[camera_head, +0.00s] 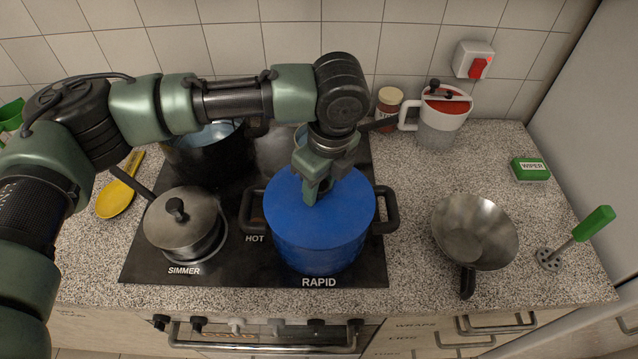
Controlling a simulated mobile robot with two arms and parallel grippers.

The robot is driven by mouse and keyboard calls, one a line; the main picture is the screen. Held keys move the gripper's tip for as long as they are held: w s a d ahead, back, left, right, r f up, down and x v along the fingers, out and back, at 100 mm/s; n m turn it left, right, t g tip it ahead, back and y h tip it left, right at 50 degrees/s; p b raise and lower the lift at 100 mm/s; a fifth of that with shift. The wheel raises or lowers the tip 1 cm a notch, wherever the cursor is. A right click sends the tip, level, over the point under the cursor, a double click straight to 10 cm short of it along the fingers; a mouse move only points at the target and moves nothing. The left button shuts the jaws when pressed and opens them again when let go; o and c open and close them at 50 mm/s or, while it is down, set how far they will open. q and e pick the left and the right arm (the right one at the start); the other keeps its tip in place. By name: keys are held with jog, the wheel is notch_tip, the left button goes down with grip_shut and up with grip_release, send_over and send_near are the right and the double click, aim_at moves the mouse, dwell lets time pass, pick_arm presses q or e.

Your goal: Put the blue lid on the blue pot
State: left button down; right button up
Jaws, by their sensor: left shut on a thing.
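The blue pot (315,248) stands on the front right burner of the hob, with dark handles on both sides. The blue lid (345,207) covers its mouth in this view. I cannot tell for sure whether the lid rests fully on the rim or is just above it. My left gripper (314,190) points down at the middle of the lid and is shut on it, hiding the lid's knob. My right gripper is not in view.
A lidded grey saucepan (182,228) stands left of the pot, and a dark pot (210,155) stands behind. A metal pan (474,232) lies on the counter to the right. A white jug (440,118) and a jar (388,104) stand at the back. A yellow spoon (117,196) lies left.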

pick_arm(q)
jog(key=shift+f+p, duration=0.1)
jog(key=shift+p, duration=0.3)
jog(key=shift+f, duration=0.4)
dwell(0.7)
jog(key=c, duration=0.9)
grip_release()
jog(key=shift+o, duration=0.2)
jog(key=o, duration=0.4)
jog(key=shift+p, duration=0.3)
notch_tip(320, 180, up, 7)
jog(key=p, duration=0.8)
